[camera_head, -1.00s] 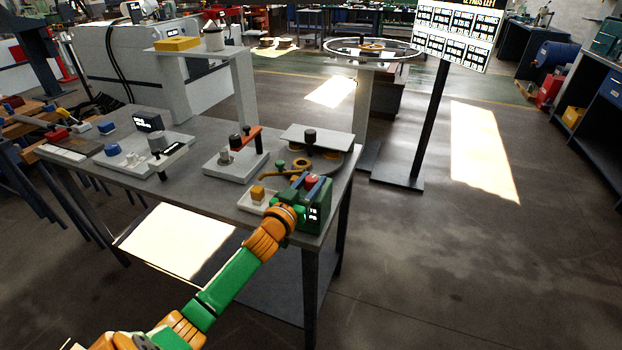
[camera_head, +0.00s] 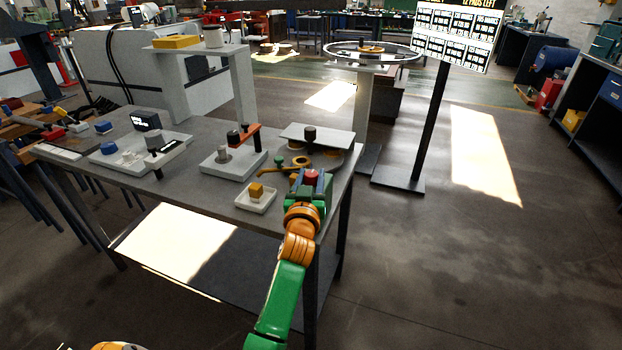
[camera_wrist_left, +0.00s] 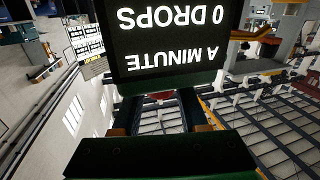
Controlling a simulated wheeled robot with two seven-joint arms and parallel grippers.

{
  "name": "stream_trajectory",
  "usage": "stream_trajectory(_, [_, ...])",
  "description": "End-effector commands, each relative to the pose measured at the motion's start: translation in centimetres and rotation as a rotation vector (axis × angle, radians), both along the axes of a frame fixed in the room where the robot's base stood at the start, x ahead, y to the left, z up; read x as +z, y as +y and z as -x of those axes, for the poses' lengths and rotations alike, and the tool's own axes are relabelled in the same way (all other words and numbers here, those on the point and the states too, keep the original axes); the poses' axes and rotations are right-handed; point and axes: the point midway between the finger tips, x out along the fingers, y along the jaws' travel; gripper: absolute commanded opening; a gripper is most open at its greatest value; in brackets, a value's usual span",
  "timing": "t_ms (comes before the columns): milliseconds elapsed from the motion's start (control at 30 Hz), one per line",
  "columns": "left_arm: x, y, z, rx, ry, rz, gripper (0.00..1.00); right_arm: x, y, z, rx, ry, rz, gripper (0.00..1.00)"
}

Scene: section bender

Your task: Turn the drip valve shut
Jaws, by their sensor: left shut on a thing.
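In the left wrist view, a dark display (camera_wrist_left: 170,40) fills the top middle and reads "0 DROPS" and "A MINUTE" upside down. The two dark fingers of my left gripper (camera_wrist_left: 160,106) are shut on the valve just below it, where a little dull red shows. My right gripper is out of view.
An orange-handled fixture (camera_head: 245,134) stands further left.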

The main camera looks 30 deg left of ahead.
Motion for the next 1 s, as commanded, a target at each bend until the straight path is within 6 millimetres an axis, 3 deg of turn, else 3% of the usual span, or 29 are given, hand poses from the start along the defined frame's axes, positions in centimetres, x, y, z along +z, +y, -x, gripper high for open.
stream_trajectory(133, [0.1,0.0,0.0,-0.001,-0.003,-0.001,0.00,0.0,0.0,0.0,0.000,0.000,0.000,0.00])
stream_trajectory(167, [0.2,0.0,0.0,-0.001,-0.003,-0.001,0.48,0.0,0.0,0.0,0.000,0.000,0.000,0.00])
stream_trajectory(267, [0.1,0.0,0.0,-0.001,-0.003,-0.001,0.73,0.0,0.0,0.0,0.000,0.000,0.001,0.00])
stream_trajectory(633, [0.0,-0.3,0.6,-0.002,-0.002,-0.001,0.73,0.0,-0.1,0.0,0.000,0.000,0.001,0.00])
stream_trajectory(1000, [-0.1,-2.9,5.7,-0.002,-0.002,0.000,0.73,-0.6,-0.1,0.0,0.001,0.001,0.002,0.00])
